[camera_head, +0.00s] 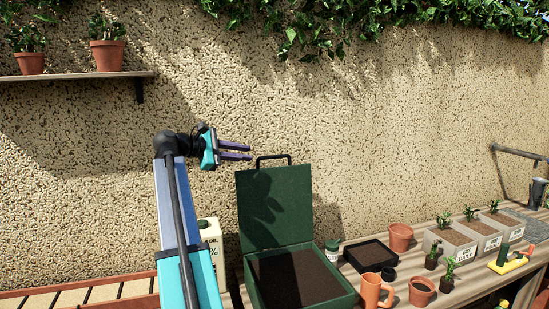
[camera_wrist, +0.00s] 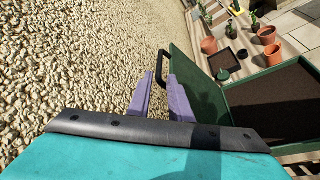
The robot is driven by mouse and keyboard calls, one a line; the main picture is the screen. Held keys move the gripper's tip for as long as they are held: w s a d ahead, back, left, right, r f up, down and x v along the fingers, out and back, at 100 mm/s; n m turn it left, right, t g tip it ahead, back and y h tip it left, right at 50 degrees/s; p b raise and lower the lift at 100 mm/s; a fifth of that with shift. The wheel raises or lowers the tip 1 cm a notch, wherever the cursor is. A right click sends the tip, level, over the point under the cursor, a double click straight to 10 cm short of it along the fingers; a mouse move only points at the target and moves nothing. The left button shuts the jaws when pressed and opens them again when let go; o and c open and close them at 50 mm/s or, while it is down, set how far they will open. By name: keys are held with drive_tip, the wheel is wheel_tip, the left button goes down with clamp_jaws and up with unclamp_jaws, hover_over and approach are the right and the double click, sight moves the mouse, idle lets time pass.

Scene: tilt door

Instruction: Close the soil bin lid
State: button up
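The green soil bin (camera_head: 317,302) stands on the bench, filled with dark soil (camera_head: 296,275). Its green lid (camera_head: 275,207) stands open, nearly upright at the back, with a black handle (camera_head: 273,157) on its top edge. My gripper (camera_head: 249,151) is up by the wall, just left of the handle and slightly above the lid's top left corner. Its two purple fingers are apart with nothing between them. In the wrist view the fingers (camera_wrist: 160,92) point toward the handle (camera_wrist: 161,67), and the lid (camera_wrist: 198,95) lies to their right. The fingers appear clear of the handle.
A textured wall (camera_head: 400,120) rises behind the bench. A shelf (camera_head: 70,76) hangs at upper left.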

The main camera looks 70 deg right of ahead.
sight(275, 157)
drive_tip(key=p+x, duration=0.3)
drive_tip(key=x, duration=1)
drive_tip(key=shift+s+d+f, duration=0.1)
drive_tip(key=shift+s+d, duration=0.05)
drive_tip(key=shift+d, duration=0.2)
drive_tip(key=shift+c, duration=0.5)
clamp_jaws()
